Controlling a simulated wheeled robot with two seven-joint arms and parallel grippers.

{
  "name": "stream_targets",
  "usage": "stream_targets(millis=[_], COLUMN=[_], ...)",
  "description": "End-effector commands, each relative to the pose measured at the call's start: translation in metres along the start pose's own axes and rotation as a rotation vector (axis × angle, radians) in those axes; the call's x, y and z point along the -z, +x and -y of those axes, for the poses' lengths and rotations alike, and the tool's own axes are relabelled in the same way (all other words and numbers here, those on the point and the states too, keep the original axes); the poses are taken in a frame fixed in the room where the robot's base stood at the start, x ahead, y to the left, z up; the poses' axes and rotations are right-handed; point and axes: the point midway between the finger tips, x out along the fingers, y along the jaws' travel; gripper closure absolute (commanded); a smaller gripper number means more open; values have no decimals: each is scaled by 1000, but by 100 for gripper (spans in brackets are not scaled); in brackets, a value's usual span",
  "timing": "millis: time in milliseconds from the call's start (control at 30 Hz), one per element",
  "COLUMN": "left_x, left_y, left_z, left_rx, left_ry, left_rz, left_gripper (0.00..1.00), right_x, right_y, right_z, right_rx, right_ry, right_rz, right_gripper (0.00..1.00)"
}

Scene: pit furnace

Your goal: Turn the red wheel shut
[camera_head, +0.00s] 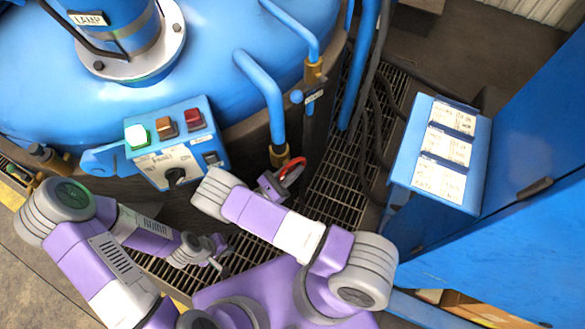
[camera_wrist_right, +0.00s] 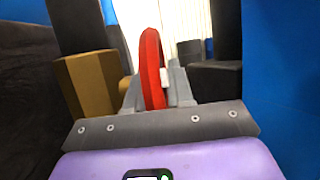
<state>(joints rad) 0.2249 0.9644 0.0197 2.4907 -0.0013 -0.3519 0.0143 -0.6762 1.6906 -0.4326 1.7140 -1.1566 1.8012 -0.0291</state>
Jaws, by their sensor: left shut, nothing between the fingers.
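The red wheel (camera_head: 292,172) is small and stands beside the brass fitting at the foot of a blue pipe. In the right wrist view the red wheel (camera_wrist_right: 152,68) is seen nearly edge-on, its rim between the grey fingers of my right gripper (camera_wrist_right: 158,88). A light pad lies against the rim's right side, and the rim partly hides the left finger. In the head view my right gripper (camera_head: 275,184) is at the wheel. My left gripper (camera_head: 217,255) is shut and empty over the floor grating, away from the wheel.
A control box (camera_head: 165,150) with a lit green button hangs on the blue furnace (camera_head: 215,75). Blue pipes (camera_head: 265,90) and dark hoses rise near the wheel. A blue stand with white labelled cards (camera_head: 443,148) and a blue cabinet (camera_head: 510,220) close off the right. Grating (camera_head: 335,190) lies between.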

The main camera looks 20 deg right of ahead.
Motion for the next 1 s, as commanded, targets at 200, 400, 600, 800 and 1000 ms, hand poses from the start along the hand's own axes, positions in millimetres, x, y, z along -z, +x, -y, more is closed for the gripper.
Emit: stream_targets(millis=[200,400,600,800,1000], left_x=[0,0,-1,-2,-3], left_y=[0,-6,-19,-39,-60], left_z=[0,-2,-7,-15,-22], left_rx=[0,0,0,0,0], left_ry=[0,0,0,0,0], left_rz=[0,0,0,0,0], left_gripper=[100,100,100,100,100], right_x=[0,-2,-4,-6,-6], right_y=[0,0,1,2,2], right_z=[0,0,0,0,0], right_rx=[1,2,2,2,2], right_ry=[-1,-1,0,0,0], right_rz=[-2,-41,-150,-322,-513], right_gripper=[100,100,100,100,100])
